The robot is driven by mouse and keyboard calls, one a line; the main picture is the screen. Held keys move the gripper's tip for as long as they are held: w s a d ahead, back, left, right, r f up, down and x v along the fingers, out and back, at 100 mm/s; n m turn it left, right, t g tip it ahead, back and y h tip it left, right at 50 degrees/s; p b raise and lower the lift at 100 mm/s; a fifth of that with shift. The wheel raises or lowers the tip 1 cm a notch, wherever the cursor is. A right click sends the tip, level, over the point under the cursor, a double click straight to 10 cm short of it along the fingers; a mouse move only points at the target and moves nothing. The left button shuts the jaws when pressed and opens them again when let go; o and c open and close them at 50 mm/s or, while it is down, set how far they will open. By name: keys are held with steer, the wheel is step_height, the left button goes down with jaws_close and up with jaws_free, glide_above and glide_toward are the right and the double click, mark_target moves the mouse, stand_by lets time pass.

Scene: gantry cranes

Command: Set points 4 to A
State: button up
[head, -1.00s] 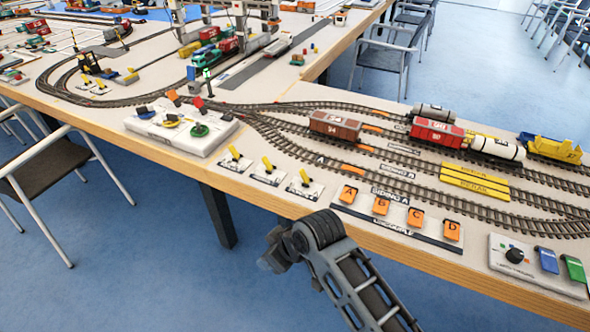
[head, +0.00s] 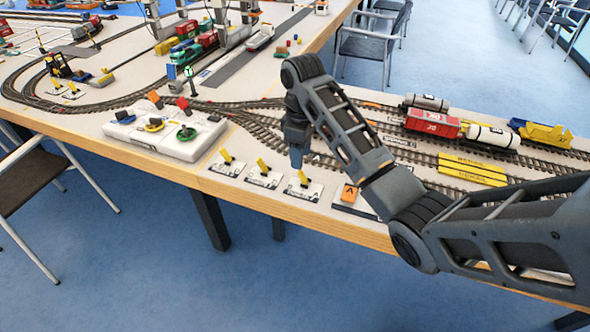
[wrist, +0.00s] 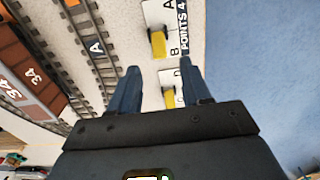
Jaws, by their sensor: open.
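The points 4 plate (wrist: 183,28) shows in the wrist view with its label and the letters A and B. Its yellow lever (wrist: 158,43) stands beside the letter B, on the side away from A. In the head view this plate is the rightmost of three lever plates, and its lever (head: 302,180) leans to the left. My gripper (head: 296,163) points down just above and behind that lever. In the wrist view my gripper (wrist: 161,77) has its blue fingers apart with nothing gripped. A neighbouring yellow lever (wrist: 169,98) shows between and below the fingertips.
Two more yellow levers, the middle one (head: 263,166) and the left one (head: 227,157), stand close by. A white panel with coloured knobs (head: 176,134) lies farther left. Tracks and a brown wagon (wrist: 33,75) lie behind.

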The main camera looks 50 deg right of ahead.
mark_target(300, 173)
steer(key=shift+f, duration=3.85)
jaws_close()
